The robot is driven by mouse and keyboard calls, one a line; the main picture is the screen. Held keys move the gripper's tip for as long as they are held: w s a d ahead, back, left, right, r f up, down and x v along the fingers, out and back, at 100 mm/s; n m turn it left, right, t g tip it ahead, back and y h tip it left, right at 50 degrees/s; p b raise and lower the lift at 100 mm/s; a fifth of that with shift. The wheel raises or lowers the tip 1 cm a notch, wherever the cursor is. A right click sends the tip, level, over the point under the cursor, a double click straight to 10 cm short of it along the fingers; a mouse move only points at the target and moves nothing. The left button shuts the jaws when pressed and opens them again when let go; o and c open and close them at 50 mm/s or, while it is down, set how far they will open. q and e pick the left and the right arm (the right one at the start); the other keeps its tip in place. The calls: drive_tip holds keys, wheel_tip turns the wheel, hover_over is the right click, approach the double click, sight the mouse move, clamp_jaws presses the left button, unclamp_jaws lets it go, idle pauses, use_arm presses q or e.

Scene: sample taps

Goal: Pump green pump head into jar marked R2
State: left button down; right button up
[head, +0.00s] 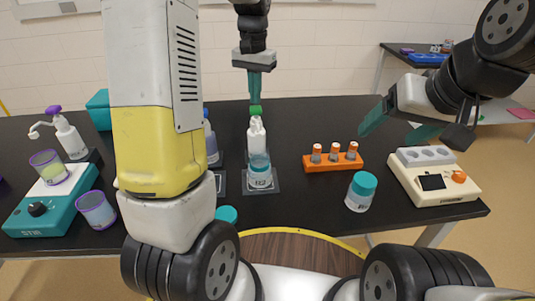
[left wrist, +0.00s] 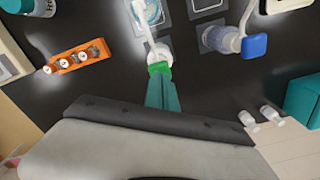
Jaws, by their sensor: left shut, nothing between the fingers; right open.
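A white bottle with a green pump head (head: 255,110) stands near the middle of the black table. Its white spout points toward a clear jar (head: 260,178) just in front, which stands on a grey square; the mark on its label is too small to read surely. My left gripper (head: 254,97) is shut and empty, fingers pointing down, tips at the top of the green head. The left wrist view shows the fingertips (left wrist: 161,80) against the green head (left wrist: 158,68), with the jar (left wrist: 150,12) beyond. My right gripper (head: 398,126) is open and empty above the table's right side.
A blue-headed pump bottle (left wrist: 222,40) stands close beside, partly behind my arm in the head view. An orange vial rack (head: 333,163), a teal-lidded jar (head: 361,192) and a cream device (head: 440,185) stand right. A purple-headed bottle (head: 68,138) and teal stirrer (head: 40,215) stand left.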

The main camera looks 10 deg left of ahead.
use_arm(q)
drive_tip(key=shift+f, duration=0.15)
idle(0.5)
drive_tip(key=shift+f, duration=1.25)
drive_tip(key=shift+r, duration=1.4)
drive_tip(key=shift+r, duration=0.15)
wheel_tip(320, 180, up, 6)
drive_tip(key=shift+f, duration=0.1)
